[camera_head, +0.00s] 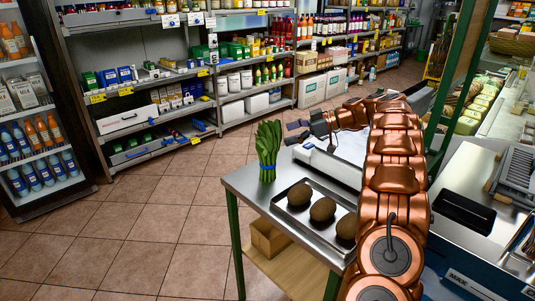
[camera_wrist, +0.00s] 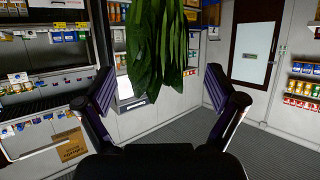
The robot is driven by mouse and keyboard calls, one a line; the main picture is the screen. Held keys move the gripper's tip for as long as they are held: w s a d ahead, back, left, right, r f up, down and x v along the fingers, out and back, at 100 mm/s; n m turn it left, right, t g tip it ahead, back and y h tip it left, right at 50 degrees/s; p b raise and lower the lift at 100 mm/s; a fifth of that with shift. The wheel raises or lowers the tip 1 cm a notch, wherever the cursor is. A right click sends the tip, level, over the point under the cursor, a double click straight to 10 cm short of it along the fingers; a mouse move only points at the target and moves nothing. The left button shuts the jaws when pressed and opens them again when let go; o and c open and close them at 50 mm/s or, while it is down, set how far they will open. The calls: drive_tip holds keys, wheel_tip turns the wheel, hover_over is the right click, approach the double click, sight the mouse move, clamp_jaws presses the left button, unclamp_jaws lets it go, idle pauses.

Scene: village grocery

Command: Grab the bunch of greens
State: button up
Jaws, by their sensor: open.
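The bunch of greens (camera_head: 268,145) stands upright on the metal table (camera_head: 244,185), near its far left corner, with a blue band around its stems. In the wrist view, the leaves of the greens (camera_wrist: 155,45) hang from the top edge of the picture, in line with the gap between the fingers; the banded stems are out of that view. My gripper (camera_head: 296,132) is at the end of the copper arm, just right of the greens in the head view. Its two fingers (camera_wrist: 158,95) are spread wide in the wrist view, with nothing held between them.
A metal tray (camera_head: 284,205) with three brown round items (camera_head: 322,209) lies on the table in front of the greens. A white device (camera_head: 330,165) stands to their right. Stocked shelves (camera_head: 180,100) line the back. The tiled floor (camera_head: 150,235) at left is clear.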

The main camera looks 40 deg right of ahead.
sight(268, 153)
drive_tip(key=shift+w+a+f+p, duration=0.4)
drive_tip(key=shift+w+a+f, duration=0.45)
drive_tip(key=shift+f, duration=0.45)
drive_tip(key=shift+w+a+f+p, duration=0.4)
drive_tip(key=shift+w+a+f, duration=0.45)
drive_tip(key=shift+f, duration=0.5)
drive_tip(key=shift+w+a+f+p, duration=0.4)
drive_tip(key=shift+w+a+f, duration=0.45)
drive_tip(key=shift+f, duration=0.45)
drive_tip(key=shift+s+a, duration=0.1)
drive_tip(key=shift+s, duration=0.05)
drive_tip(key=c, duration=1.5)
